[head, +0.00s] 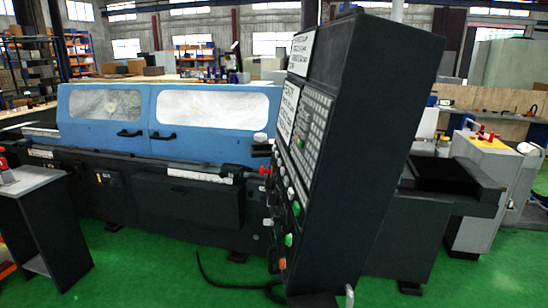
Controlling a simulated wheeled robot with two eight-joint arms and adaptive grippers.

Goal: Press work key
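The control panel (338,150) stands upright right of centre, as a tall black cabinet seen at a steep angle. Its left-facing front carries a white-framed screen area (300,52), a grid of grey keys (312,130) and, lower down, several round buttons in red, green and white. A green button (296,208) shows on the lower front. The key labels are too small to read, so I cannot tell which one is the work key. Neither of my grippers is in view.
The cylindrical grinder (150,200) with blue sliding covers (100,133) stands behind and left of the panel. A dark stand (35,185) is at the left edge. A grey and yellow cabinet (485,190) is at the right. Green floor (160,280) is open in front.

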